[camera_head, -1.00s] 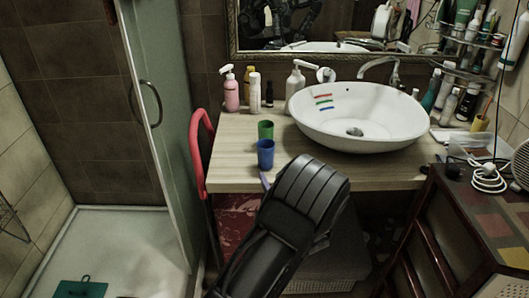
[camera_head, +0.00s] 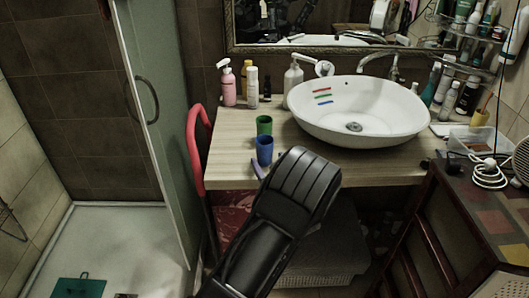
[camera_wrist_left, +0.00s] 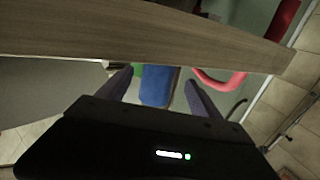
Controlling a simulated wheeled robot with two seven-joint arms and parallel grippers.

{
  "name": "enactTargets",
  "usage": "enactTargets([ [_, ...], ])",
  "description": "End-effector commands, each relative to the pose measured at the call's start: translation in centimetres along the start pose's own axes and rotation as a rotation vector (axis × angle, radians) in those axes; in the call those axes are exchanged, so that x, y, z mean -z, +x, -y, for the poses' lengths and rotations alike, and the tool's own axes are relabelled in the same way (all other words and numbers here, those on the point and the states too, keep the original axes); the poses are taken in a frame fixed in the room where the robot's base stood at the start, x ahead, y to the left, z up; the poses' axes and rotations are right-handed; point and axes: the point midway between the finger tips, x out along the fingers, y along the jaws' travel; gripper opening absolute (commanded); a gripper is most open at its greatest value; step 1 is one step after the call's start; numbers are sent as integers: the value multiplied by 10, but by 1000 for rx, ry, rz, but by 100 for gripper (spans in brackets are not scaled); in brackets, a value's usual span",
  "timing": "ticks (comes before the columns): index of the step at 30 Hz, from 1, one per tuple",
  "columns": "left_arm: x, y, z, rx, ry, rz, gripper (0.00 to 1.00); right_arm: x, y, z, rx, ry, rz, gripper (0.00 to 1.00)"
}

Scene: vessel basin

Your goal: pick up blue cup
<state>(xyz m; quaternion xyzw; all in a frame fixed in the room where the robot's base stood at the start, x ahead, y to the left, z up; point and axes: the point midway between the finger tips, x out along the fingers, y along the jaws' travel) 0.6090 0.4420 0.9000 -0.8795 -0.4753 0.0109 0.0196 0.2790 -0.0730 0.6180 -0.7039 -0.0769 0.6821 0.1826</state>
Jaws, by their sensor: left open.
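The blue cup (camera_head: 264,151) stands upright on the wooden counter (camera_head: 226,163), near its front edge. The green cup (camera_head: 264,125) stands just behind it. My left arm rises from below in the head view; one finger of my left gripper (camera_head: 257,170) shows at the counter's front edge, just below the blue cup, and the arm hides the rest. In the left wrist view, my left gripper (camera_wrist_left: 160,80) is open, with the blue cup (camera_wrist_left: 157,87) seen between its two fingers. A bit of the green cup (camera_wrist_left: 110,68) shows beside one finger. My right gripper is not in view.
A white basin (camera_head: 360,113) stands right of the cups. A pink bottle (camera_head: 228,87) and several other bottles stand behind them. A red chair frame (camera_head: 194,150) is close on the left. A dark wooden cabinet (camera_head: 455,235) stands at the right. Counter left of the cups is bare.

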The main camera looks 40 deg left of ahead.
Motion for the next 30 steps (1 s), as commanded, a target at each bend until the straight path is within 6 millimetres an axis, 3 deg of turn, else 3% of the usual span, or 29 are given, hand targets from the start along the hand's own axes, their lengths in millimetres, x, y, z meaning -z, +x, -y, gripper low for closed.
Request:
enactTargets([
  [6,2,6,0,0,1,-1,74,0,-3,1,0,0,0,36],
  [16,2,49,-1,1,1,-1,74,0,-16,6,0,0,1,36],
  [30,1,52,-2,0,0,0,74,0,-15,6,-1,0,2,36],
])
